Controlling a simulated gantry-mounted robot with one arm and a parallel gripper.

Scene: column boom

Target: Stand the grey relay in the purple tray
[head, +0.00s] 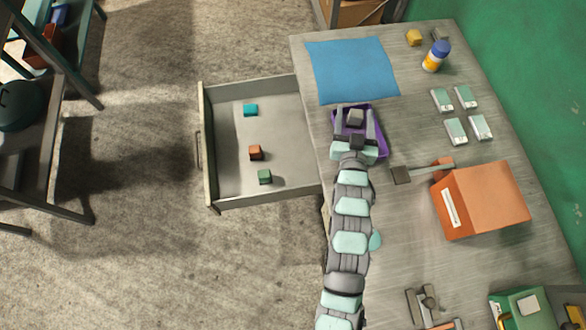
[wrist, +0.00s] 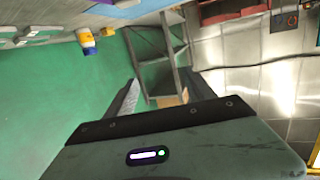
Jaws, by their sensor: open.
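The purple tray (head: 383,148) lies near the left edge of the workbench, below the blue mat. A small grey block that looks like the grey relay (head: 355,117) is in the tray area, toward its far side; I cannot tell surely whether it stands or lies. My gripper (head: 354,113) is over the tray, open, with a finger on each side of the grey block and a gap showing. My gripper's fingers also show in the wrist view (wrist: 164,92), with no relay visible between them. My wrist and fingers hide part of the tray.
Left of the bench an open drawer (head: 230,150) holds a teal, a brown and a green block. The blue mat (head: 352,70), a glue bottle (head: 436,56), several pale green-and-white blocks (head: 455,131) and an orange box (head: 482,200) are on the bench.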

